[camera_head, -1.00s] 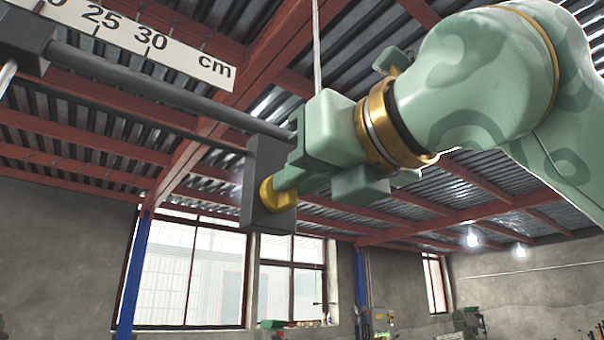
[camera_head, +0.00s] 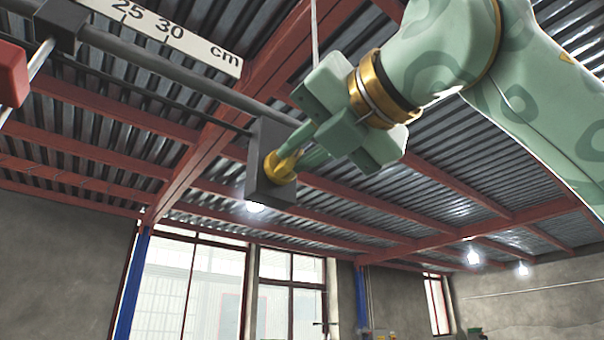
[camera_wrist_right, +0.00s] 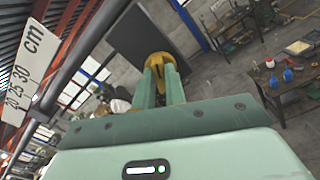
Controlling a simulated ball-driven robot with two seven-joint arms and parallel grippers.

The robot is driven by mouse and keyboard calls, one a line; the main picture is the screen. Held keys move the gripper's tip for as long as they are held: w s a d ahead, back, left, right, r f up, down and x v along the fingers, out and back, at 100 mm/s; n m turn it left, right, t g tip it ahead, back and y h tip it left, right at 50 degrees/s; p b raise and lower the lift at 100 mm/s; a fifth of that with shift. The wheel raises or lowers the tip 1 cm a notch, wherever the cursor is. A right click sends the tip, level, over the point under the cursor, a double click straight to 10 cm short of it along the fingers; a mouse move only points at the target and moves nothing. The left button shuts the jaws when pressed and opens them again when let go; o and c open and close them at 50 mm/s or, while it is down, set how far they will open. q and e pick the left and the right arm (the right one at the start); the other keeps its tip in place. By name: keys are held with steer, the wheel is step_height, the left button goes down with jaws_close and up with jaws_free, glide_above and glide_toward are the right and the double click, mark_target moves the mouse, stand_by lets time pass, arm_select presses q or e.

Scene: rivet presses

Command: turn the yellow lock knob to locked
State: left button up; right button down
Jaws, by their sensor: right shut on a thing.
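The yellow lock knob (camera_head: 281,168) sits on the face of a dark grey block (camera_head: 268,135) at the end of a grey rail. My right gripper (camera_head: 293,160) is shut on the knob, with its green fingers reaching in from the right. In the right wrist view the knob (camera_wrist_right: 160,62) shows between and beyond the two fingertips (camera_wrist_right: 161,72). The fingers hide part of the knob, and I see no mark that tells its lock state. My left gripper is not in view.
A grey rail (camera_head: 170,75) with a white cm scale (camera_head: 175,35) runs to the upper left. A red block (camera_head: 12,75) is at the left edge. In the right wrist view a workbench (camera_wrist_right: 285,85) with small items stands below right.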

steer(key=m+b, duration=0.2)
steer(key=m, duration=0.1)
steer(key=shift+f, duration=0.15)
steer(key=m+b, duration=0.2)
steer(key=m, duration=0.1)
steer(key=shift+d+m, duration=0.1)
steer(key=shift+m, duration=0.2)
steer(key=m+b, duration=0.2)
steer(key=m, duration=0.1)
steer(key=shift+w, duration=0.1)
steer(key=shift+m+b, duration=0.5)
steer(key=shift+m, duration=0.9)
steer(key=c, duration=1.5)
jaws_free()
steer(key=shift+o, duration=0.2)
steer(key=shift+d, duration=0.1)
